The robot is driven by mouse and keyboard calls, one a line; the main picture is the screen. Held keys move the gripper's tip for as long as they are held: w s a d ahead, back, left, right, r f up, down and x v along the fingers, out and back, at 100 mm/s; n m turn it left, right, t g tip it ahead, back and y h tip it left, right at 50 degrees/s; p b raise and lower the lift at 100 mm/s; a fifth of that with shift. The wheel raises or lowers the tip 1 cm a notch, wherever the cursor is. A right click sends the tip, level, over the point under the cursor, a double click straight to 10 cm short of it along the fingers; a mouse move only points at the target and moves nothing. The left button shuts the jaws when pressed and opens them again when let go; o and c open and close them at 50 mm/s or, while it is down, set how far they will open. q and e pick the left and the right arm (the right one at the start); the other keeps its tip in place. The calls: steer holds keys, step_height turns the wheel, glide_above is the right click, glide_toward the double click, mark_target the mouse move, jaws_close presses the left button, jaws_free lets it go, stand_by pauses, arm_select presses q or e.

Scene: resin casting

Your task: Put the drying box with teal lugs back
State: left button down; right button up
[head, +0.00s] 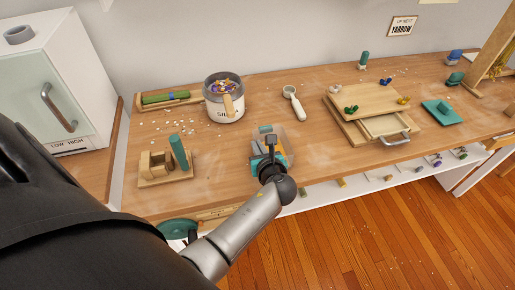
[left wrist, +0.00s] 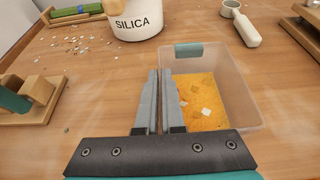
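The drying box (head: 288,138) is a clear tub on the bench top near its front edge. In the left wrist view the box (left wrist: 240,92) holds an orange layer with a few pale pieces on it. A teal lug (left wrist: 188,50) shows on its far wall; the near wall is hidden. My left gripper (head: 267,141) is over the box in the head view. In the left wrist view its fingers (left wrist: 159,72) are almost together along the box's left side, with nothing clearly held. I cannot tell whether they touch the wall. My right gripper is not in view.
A silica jar (head: 224,110) and a white scoop (head: 294,103) stand behind the box. A wooden stand with a teal cylinder (head: 179,152) is on the left. A wooden press-like block (head: 370,99) is on the right. Bare bench lies between box and block.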

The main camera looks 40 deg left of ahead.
arm_select(q)
steer(key=shift+f, duration=0.1)
steer(key=c, duration=1.5)
jaws_free()
steer(key=o, duration=0.5)
steer(key=shift+c, duration=0.2)
